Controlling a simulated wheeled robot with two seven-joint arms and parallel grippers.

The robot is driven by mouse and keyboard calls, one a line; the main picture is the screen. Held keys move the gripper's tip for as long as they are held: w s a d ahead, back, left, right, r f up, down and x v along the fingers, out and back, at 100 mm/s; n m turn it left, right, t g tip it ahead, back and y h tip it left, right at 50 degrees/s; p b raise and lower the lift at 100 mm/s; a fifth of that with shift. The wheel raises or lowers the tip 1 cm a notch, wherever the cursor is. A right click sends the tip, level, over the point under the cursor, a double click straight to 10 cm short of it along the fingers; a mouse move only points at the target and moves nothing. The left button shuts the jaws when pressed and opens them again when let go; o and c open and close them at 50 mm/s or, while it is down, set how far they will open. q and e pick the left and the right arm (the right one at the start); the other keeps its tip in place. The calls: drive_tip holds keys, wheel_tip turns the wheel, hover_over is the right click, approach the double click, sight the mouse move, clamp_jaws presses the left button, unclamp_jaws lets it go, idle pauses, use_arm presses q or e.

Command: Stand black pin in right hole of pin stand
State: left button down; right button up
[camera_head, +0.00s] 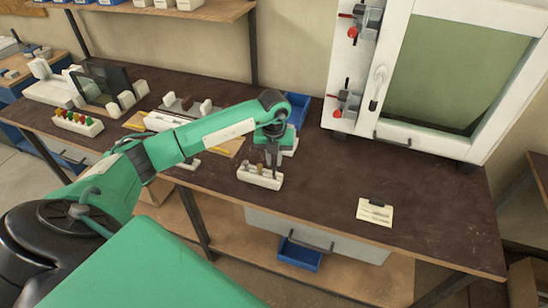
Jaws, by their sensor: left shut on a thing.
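The pin stand (258,178) is a small white block near the front edge of the dark bench. A grey pin and a brass-coloured pin (260,168) stand in its left and middle parts. My left gripper (272,162) points down at the stand's right end, shut on a small dark thing that looks like the black pin. The pin is mostly hidden by the fingers. I cannot tell whether its lower end is above or inside the right hole. My right gripper is not in view.
A white rack (78,123) with coloured pieces stands at the left. A blue bin (296,108) is behind my left gripper. A note card (375,212) lies to the right. A white framed cabinet (450,80) stands at the back right. The bench between stand and card is clear.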

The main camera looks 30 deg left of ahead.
sight(274, 162)
use_arm(q)
drive_tip(key=shift+f, duration=0.2)
drive_tip(key=shift+f+b, duration=1.25)
drive_tip(key=shift+f, duration=0.25)
drive_tip(key=c, duration=1.3)
unclamp_jaws()
drive_tip(key=shift+o, duration=0.2)
